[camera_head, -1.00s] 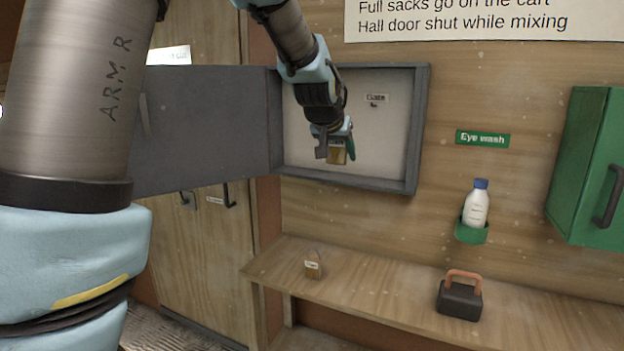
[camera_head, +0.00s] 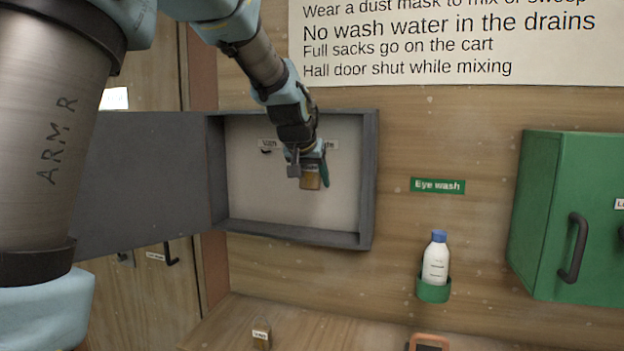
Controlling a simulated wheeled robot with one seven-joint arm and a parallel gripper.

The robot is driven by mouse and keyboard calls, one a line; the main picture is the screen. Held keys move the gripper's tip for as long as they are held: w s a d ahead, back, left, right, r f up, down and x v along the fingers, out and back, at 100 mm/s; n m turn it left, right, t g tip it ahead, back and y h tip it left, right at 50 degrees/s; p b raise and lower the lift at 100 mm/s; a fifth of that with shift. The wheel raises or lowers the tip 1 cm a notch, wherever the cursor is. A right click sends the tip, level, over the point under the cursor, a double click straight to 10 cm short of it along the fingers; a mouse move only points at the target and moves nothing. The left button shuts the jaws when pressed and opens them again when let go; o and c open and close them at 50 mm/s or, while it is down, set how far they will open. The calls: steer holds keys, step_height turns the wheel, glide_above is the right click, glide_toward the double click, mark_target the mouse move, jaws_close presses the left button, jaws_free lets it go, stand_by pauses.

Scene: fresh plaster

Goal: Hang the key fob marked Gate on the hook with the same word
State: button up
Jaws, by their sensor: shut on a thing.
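My gripper (camera_head: 307,172) is shut on a tan key fob (camera_head: 311,182) and holds it in front of the open grey key cabinet (camera_head: 366,180). The writing on the fob is too small to read. Inside, on the pale back panel, a left label (camera_head: 268,143) has a dark hook (camera_head: 266,151) below it; its word is blurred. A right label (camera_head: 331,144) is partly covered by my gripper and shows only an ending like "te". Any hook under it is hidden. I cannot tell the gap between the fob and the panel.
The cabinet's door (camera_head: 145,175) stands open to the left. A second tan fob (camera_head: 261,338) is on the wooden bench (camera_head: 215,330) below. An eye wash bottle (camera_head: 436,262) and a green cabinet (camera_head: 560,215) are on the wall to the right.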

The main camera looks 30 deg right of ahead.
steer(key=w+d+f+p, duration=0.1)
steer(key=w+d, duration=0.3)
steer(key=w, duration=0.1)
steer(key=shift+d+f, duration=0.15)
steer(key=shift+d, duration=0.15)
stand_by(0.6)
stand_by(0.5)
steer(key=o, duration=1.5)
steer(key=shift+c, duration=0.2)
steer(key=shift+s, duration=0.1)
